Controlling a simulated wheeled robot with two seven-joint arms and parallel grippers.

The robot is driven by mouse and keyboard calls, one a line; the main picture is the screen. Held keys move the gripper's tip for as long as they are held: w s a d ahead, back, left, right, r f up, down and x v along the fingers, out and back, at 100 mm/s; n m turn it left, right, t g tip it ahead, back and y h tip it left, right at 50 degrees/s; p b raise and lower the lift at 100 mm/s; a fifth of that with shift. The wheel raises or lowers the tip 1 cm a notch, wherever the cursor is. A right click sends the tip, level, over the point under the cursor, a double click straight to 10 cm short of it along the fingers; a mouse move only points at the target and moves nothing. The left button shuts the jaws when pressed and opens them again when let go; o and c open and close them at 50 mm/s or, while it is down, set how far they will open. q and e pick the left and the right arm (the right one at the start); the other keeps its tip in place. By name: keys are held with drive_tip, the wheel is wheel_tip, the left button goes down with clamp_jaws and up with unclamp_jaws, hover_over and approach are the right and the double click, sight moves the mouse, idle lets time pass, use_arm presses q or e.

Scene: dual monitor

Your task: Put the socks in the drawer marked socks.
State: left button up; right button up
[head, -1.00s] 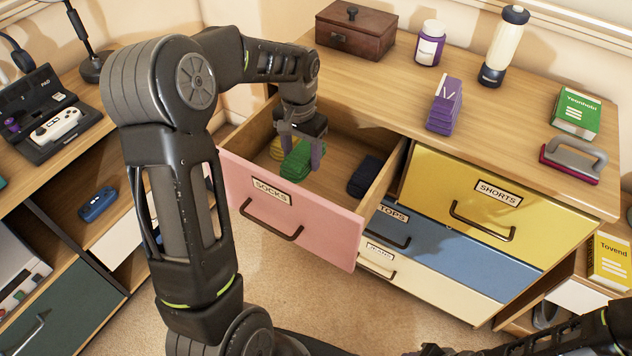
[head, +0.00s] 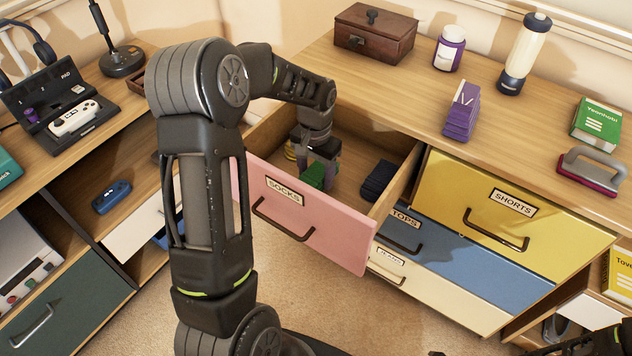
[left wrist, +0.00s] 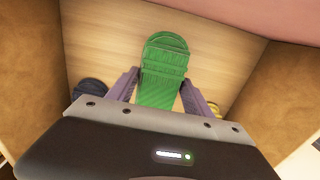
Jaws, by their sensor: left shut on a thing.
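The pink drawer marked SOCKS (head: 325,232) is pulled open. My left gripper (head: 318,176) is down inside it, shut on a green folded sock bundle (left wrist: 164,70). The green bundle also shows partly behind the fingers in the head view (head: 314,173). A navy bundle (head: 378,180) lies at the drawer's right side, and a yellow bundle (head: 290,150) is partly hidden at its left. A purple folded stack (head: 461,112) with a white mark stands on the dresser top. My right gripper is not clearly visible.
The dresser top (head: 400,95) also holds a wooden box (head: 374,40), a purple-labelled jar (head: 449,48), a bottle (head: 524,55), a green box (head: 596,121) and a handled iron-like tool (head: 592,170). The yellow SHORTS drawer (head: 470,205) beside the open drawer is closed.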

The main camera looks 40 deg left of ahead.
sight(316, 182)
use_arm(q)
drive_tip(key=shift+f, duration=1.85)
drive_tip(key=shift+f, duration=0.15)
drive_tip(key=o, duration=1.3)
drive_tip(key=shift+o, duration=0.2)
wheel_tip(316, 182, up, 12)
drive_tip(key=shift+r+p, duration=0.15)
drive_tip(key=shift+p, duration=0.2)
